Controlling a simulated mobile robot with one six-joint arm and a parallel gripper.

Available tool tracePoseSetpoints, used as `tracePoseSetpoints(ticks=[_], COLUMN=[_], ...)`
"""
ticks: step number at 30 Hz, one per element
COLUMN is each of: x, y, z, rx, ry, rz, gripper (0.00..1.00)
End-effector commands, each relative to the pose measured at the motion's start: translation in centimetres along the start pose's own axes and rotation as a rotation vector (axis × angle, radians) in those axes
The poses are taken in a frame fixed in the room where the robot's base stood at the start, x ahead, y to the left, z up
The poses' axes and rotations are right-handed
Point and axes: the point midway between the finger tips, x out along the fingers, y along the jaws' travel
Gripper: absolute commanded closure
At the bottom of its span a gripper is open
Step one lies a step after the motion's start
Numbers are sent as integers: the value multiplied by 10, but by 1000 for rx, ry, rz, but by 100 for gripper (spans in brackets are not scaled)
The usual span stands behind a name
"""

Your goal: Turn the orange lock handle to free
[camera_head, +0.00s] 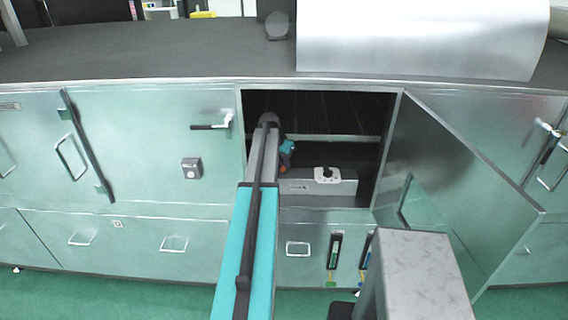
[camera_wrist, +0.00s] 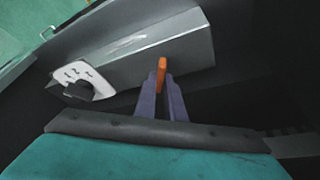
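The orange lock handle (camera_wrist: 162,64) stands out from the front of a grey box (camera_wrist: 130,55) in the wrist view. My gripper (camera_wrist: 161,78) has its two purple-grey fingers close on either side of the handle, with little gap between them, and looks shut on it. The handle points upward in the wrist view, slightly tilted. In the head view my arm reaches into the open cabinet, and the orange handle (camera_head: 287,146) shows only as a small patch beside my gripper; the fingertips are hidden there.
The grey box (camera_head: 300,187) lies inside the cabinet and carries a white plate with a black knob (camera_head: 327,174). The cabinet door (camera_head: 455,185) is swung open to the right. The frame edges are close around my arm.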

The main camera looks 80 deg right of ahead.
Motion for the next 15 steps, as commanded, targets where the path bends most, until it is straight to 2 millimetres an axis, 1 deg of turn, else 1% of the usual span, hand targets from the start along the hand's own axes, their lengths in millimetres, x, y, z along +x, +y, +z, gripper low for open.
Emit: tracePoseSetpoints(ticks=[8, 15], x=[0, 1], y=[0, 1], z=[1, 1], rx=[-16, -84], ry=[-1, -1], rz=[-7, -35], gripper=[100, 100])
